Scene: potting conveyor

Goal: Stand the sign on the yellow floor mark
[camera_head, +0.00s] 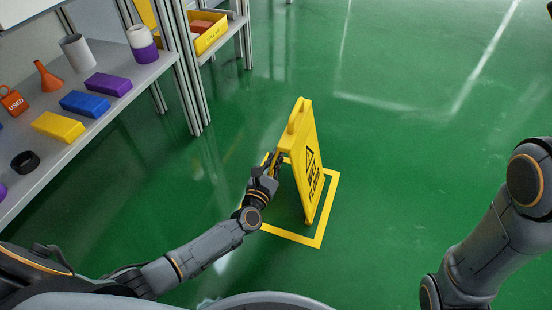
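The yellow wet floor sign (309,165) is upright, its handle at the top. Its lower edge shows inside the yellow outline of the floor mark (329,210); I cannot tell whether it touches the floor. The sign hides part of the mark. My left gripper (277,161) is at the left edge of the sign, partway up. The fingers are small and partly hidden, so I cannot tell whether they grip the sign. Only links of my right arm show at the right; its gripper is out of view.
A grey shelf (133,78) at the left holds coloured blocks, an orange funnel (47,76), a black ring (25,161) and cups. A yellow bin (211,38) stands on a farther shelf. The green floor (420,140) around the sign is clear.

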